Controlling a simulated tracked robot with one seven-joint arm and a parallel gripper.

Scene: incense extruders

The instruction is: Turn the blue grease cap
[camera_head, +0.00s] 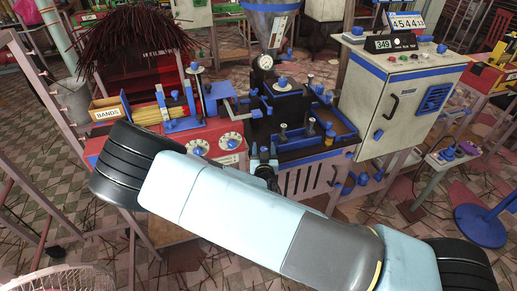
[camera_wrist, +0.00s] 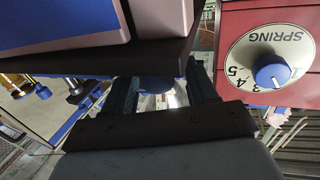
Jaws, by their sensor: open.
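A rounded blue part (camera_wrist: 156,85), which may be the grease cap, shows between my gripper's fingers in the wrist view, below a dark ledge. The ledge covers its upper side, and I cannot tell whether the fingers touch it. My gripper (camera_wrist: 160,82) is open, one finger on each side of the blue part. In the head view my gripper (camera_head: 264,158) is at the front of the dark machine bench (camera_head: 290,145), and the blue part cannot be made out there.
A SPRING dial (camera_wrist: 270,62) with a blue knob is close on the right in the wrist view. In the head view, a red cabinet (camera_head: 220,158) with dials stands left of my gripper. A grey control cabinet (camera_head: 405,95) stands right. Several other blue knobs are around.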

